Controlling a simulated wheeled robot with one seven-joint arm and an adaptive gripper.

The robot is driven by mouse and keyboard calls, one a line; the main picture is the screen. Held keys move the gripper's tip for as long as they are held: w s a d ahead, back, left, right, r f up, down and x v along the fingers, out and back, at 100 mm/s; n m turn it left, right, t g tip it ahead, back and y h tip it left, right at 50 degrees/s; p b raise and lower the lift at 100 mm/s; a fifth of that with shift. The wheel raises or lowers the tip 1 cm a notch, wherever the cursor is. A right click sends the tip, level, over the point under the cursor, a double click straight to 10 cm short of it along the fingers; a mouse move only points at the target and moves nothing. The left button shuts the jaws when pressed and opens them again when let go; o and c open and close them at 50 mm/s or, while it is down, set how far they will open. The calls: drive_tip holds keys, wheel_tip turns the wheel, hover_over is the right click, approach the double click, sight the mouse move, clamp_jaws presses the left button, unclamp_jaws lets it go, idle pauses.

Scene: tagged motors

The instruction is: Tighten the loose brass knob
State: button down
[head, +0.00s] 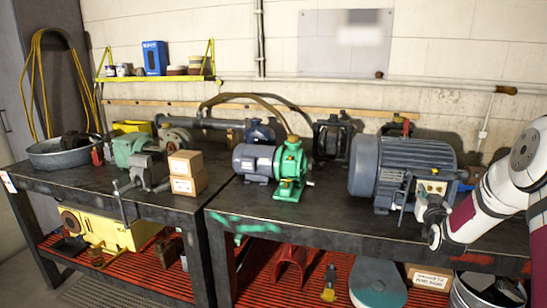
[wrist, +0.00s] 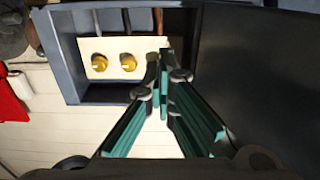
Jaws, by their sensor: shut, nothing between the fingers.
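Two round brass knobs, a left one (wrist: 99,62) and a right one (wrist: 128,62), sit side by side on a cream panel (wrist: 112,46) in the wrist view. I cannot tell which one is loose. The panel is inside an open grey box (wrist: 72,62) on the large blue-grey motor (head: 415,160). My gripper (wrist: 164,72) is shut and empty, its tips in front of the panel's right part, to the right of the right knob. They hide what lies behind them. In the head view my gripper (head: 432,222) is in front of the motor's box, and the knobs are too small to make out clearly.
A green pump (head: 290,165) with a smaller grey motor (head: 252,162) stands left on the same dark bench (head: 320,212). Cardboard boxes (head: 187,175) are further left. A dark flat surface (wrist: 260,80) borders the box at right.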

drive_tip(key=m+p, duration=0.1)
drive_tip(key=m, duration=1)
drive_tip(key=c, duration=1.8)
unclamp_jaws()
drive_tip(key=shift+o, duration=0.2)
drive_tip(key=p+v, duration=0.5)
drive_tip(key=v, duration=0.2)
